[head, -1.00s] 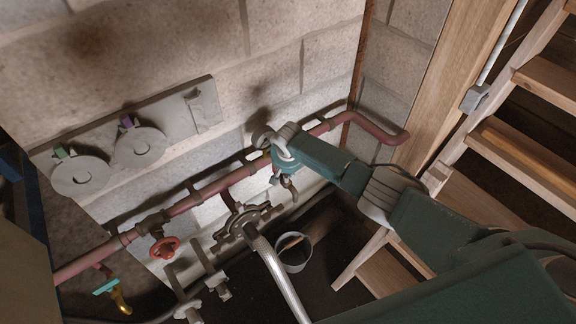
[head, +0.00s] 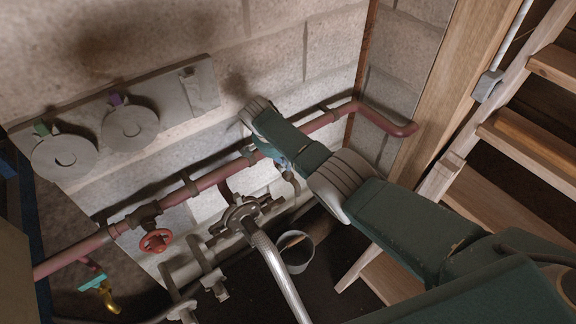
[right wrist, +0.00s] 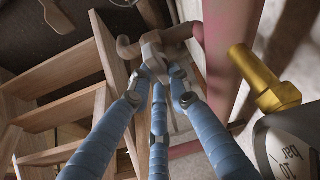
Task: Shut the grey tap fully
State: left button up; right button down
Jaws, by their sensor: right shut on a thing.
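The grey tap (right wrist: 154,48) shows in the right wrist view as a lobed grey handle beside a red pipe. My right gripper (right wrist: 160,75) has its blue fingers closed around the near part of this handle. In the head view, my right gripper (head: 284,166) is below my wrist, close to the red pipe, largely covered by my arm. The tap is hard to make out there, and how far it is turned cannot be told. My left gripper is not in view.
A brass fitting (right wrist: 265,80) and a round gauge (right wrist: 290,145) sit right of the fingers. The red pipe (head: 205,182) runs along the wall.

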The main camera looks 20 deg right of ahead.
jog(key=shift+m+b, duration=0.3)
jog(key=shift+m, duration=0.1)
jog(key=c, duration=1.6)
grip_release()
jog(key=v, duration=1.2)
jog(key=shift+w+a, duration=0.1)
jog(key=shift+w, duration=0.05)
